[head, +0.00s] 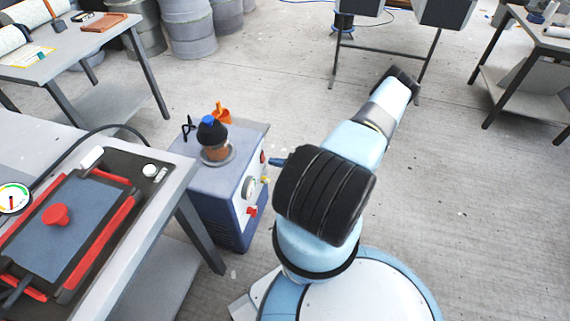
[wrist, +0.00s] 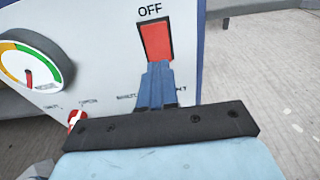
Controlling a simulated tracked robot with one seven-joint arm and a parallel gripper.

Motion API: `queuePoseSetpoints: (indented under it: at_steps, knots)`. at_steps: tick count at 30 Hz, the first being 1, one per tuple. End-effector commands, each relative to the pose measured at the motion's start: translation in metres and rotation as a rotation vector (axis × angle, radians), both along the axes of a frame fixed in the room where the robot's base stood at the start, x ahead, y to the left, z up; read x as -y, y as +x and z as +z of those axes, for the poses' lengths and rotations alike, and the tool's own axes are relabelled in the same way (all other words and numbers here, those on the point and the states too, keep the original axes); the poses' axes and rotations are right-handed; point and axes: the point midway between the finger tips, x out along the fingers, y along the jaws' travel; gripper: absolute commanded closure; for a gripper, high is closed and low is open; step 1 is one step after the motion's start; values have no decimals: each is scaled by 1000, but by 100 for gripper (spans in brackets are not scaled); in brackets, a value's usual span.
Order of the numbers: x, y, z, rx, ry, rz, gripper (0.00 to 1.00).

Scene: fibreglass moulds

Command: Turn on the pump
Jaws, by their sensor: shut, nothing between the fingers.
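The pump (head: 205,190) is a blue-grey cabinet with a white front panel, standing on the floor left of my arm. In the wrist view its panel shows a red rectangular switch (wrist: 156,38) with the word OFF above it. My gripper (wrist: 156,66) is shut and empty, its blue fingers pointing at the switch and overlapping its lower edge in the picture. I cannot tell whether they touch it. In the head view the gripper (head: 273,161) shows as a small blue tip close to the panel, with the rest hidden behind my arm.
The panel also carries a round gauge (wrist: 32,66) and a red valve handle (wrist: 75,118). A workbench (head: 160,210) with a mould is to the left. Grey floor is clear right of my arm.

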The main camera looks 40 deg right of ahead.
Motion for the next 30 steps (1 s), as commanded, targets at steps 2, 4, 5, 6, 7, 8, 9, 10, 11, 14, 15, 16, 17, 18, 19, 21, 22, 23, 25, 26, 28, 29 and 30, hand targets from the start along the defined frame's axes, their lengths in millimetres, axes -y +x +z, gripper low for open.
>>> queuePoseSetpoints:
  at_steps: [2, 4, 5, 6, 7, 8, 9, 10, 11, 14, 15, 16, 17, 18, 19, 21, 22, 23, 25, 26, 28, 29, 30]
  knots:
    - [-5, 7, -1, 0, 0, 0, 100]
    - [-8, 10, -2, -1, -1, 0, 100]
    - [-9, 12, -3, -1, -1, 0, 100]
    - [-10, 13, -3, -1, -1, 0, 100]
    - [-11, 14, -3, -1, -1, 0, 100]
    - [-11, 14, -3, -1, -1, 0, 100]
    - [-11, 15, -3, -1, -1, 0, 100]
    - [-11, 15, -3, -1, -1, 0, 100]
    - [-12, 15, -3, -1, -1, 0, 100]
    - [-12, 15, -3, -1, -1, 0, 100]
    - [-11, 15, -3, -1, -1, 0, 100]
    - [-11, 15, -3, -1, -1, 0, 100]
    - [-11, 15, -3, -1, -1, 0, 100]
    - [-12, 15, -3, -1, -1, 0, 100]
    - [-12, 16, -3, -1, -1, 0, 100]
    - [-13, 18, -4, -1, -1, 0, 100]
    - [-13, 18, -4, -1, -1, 0, 100]
    - [-13, 18, -4, -1, -1, 0, 100]
    - [-14, 18, -4, 0, 0, 0, 100]
    - [-14, 18, -4, 0, 0, 0, 100]
    - [-13, 17, -4, 0, 0, 0, 100]
    - [-12, 17, -4, 0, 0, 0, 100]
    - [-11, 15, -5, 0, 0, 0, 100]
